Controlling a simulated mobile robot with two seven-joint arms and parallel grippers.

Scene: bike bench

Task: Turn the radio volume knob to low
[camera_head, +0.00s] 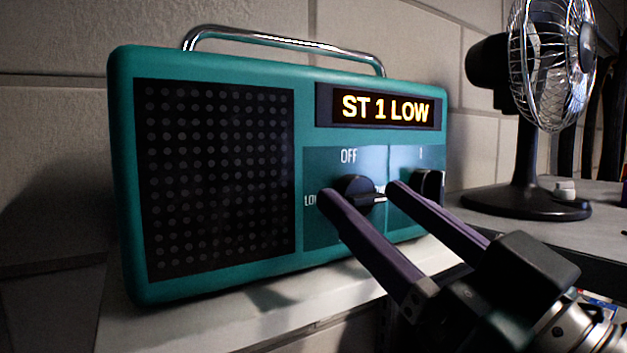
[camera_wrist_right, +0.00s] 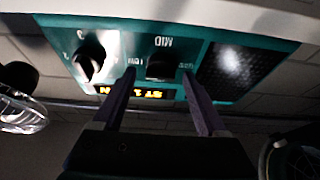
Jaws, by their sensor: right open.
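The teal radio (camera_head: 215,75) stands upright on a pale shelf, its lit display (camera_head: 385,110) reading "ST 1 LOW". The black volume knob (camera_head: 357,188) is on its front, with "OFF" above it and a partly covered "LO…" label at its left. My right gripper (camera_head: 362,193) is open, with one purple finger on each side of this knob; I cannot tell whether they touch it. In the right wrist view, upside down, the volume knob (camera_wrist_right: 160,69) shows between the fingertips (camera_wrist_right: 158,75). Its pointer direction is unclear. My left gripper is out of view.
A second black knob (camera_head: 427,187) sits close beside my right finger. The radio has a dark speaker grille (camera_head: 215,180) and a chrome handle (camera_head: 270,40). A desk fan (camera_head: 530,170) stands on the dark surface at right. A block wall is close behind the radio.

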